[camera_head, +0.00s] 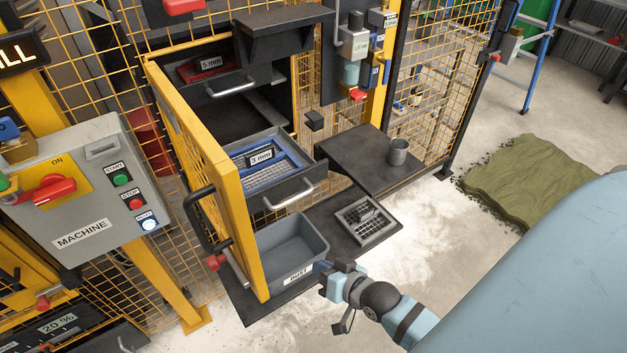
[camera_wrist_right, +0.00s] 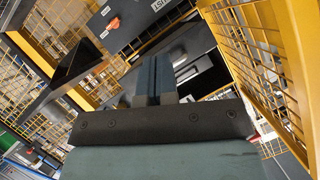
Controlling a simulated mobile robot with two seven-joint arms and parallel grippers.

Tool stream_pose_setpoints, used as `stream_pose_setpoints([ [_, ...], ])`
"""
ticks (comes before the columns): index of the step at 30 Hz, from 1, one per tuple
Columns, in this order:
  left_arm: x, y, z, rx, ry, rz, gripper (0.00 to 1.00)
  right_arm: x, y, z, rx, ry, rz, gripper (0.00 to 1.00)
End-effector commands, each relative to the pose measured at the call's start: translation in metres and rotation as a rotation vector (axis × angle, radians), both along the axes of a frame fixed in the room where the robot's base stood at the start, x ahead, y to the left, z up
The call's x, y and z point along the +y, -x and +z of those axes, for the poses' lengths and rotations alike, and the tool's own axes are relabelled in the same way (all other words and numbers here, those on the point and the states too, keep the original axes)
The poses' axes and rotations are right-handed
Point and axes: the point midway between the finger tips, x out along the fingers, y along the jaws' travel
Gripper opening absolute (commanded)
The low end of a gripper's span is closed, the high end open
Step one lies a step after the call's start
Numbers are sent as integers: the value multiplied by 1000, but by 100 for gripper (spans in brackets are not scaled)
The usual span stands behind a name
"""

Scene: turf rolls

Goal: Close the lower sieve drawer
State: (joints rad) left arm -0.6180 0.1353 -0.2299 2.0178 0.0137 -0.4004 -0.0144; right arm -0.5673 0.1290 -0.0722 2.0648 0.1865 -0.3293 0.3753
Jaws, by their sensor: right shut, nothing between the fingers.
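The lower sieve drawer (camera_head: 286,186), labelled 3 mm, is pulled out of the dark cabinet and shows a blue-framed sieve inside. Its metal handle (camera_head: 288,195) is on its front. The upper drawer (camera_head: 230,82), labelled 5 mm, sits above and behind it. My right gripper (camera_head: 324,270) is low in front of the cabinet, beside the grey dust bin's front corner and apart from the drawer handle. In the right wrist view its fingers (camera_wrist_right: 153,75) are together with nothing between them. My left gripper is not in view.
The grey dust bin (camera_head: 290,243) stands on the dark lower shelf below the drawer. A yellow mesh door (camera_head: 212,165) stands open at the left. A small grate (camera_head: 368,221) and a grey cup (camera_head: 398,151) are at the right. Turf (camera_head: 528,183) lies on the floor.

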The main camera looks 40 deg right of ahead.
Motion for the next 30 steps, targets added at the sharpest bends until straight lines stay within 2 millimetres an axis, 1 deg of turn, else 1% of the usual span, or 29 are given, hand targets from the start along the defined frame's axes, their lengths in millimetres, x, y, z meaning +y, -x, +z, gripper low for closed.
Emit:
stream_pose_setpoints([
  [1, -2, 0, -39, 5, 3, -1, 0, -21, -15, -18, -39, -126, -83, 0],
  [3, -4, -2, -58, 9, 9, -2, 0, -48, -29, -13, -92, -319, -186, 0],
  [6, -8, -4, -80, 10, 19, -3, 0, -82, -42, -3, -168, -583, -297, 0],
  [9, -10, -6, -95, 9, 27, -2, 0, -110, -49, 8, -236, -804, -365, 0],
  [12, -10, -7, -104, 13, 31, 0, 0, -128, -51, 19, -283, -961, -398, 0],
  [15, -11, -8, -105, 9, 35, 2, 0, -137, -51, 27, -309, -1050, -413, 0],
  [20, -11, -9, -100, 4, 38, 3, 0, -141, -59, 32, -318, -1084, -417, 0],
  [23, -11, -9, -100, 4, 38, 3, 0, -142, -72, 32, -317, -1083, -416, 0],
  [26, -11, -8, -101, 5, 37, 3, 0, -143, -91, 32, -318, -1081, -416, 0],
  [30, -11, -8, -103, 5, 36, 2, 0, -144, -121, 32, -318, -1082, -416, 0],
])
